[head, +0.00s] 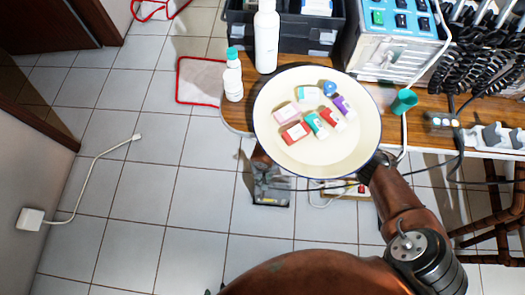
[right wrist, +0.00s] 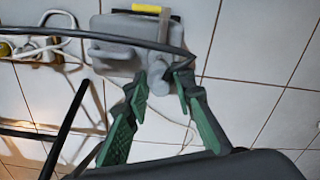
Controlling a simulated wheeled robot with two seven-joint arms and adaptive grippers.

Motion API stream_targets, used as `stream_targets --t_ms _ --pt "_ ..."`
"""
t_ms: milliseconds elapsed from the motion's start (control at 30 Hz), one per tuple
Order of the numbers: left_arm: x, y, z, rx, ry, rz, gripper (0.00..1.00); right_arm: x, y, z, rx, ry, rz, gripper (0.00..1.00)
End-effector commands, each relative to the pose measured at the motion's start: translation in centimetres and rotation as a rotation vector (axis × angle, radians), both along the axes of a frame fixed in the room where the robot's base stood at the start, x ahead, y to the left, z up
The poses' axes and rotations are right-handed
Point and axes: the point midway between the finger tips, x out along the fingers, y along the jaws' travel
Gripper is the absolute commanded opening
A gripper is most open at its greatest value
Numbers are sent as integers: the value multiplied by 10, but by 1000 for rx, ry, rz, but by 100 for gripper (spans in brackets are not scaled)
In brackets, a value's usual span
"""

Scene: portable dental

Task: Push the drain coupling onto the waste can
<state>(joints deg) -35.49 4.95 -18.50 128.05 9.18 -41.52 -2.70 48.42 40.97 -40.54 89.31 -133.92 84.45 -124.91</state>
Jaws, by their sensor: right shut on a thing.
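The waste can (right wrist: 118,52) is a grey box with a yellow patch on the floor; in the head view (head: 270,188) it stands at the table's front edge, partly hidden. My right gripper (right wrist: 161,86) is shut, its green-padded fingers on either side of the drain coupling (right wrist: 159,70), a small grey round piece at the can's near side. A black hose (right wrist: 90,38) runs to it. I cannot tell whether the coupling is fully seated.
The plate holds several small coloured boxes and overhangs the wooden table (head: 430,138). White bottles (head: 266,40) stand to its left and a blue control unit (head: 395,50) behind. A power strip (head: 345,190) lies right of the can. The tiled floor at left is mostly clear.

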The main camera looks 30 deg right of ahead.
Motion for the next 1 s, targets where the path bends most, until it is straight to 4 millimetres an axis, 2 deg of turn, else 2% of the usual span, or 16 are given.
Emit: stream_targets --t_ms 267,1000 --pt "-1 0 -3 0 4 0 40 -4 0 -6 -1 1 -1 3" --pt "-2 0 -6 0 7 0 40 -3 1 -8 0 2 0 3"
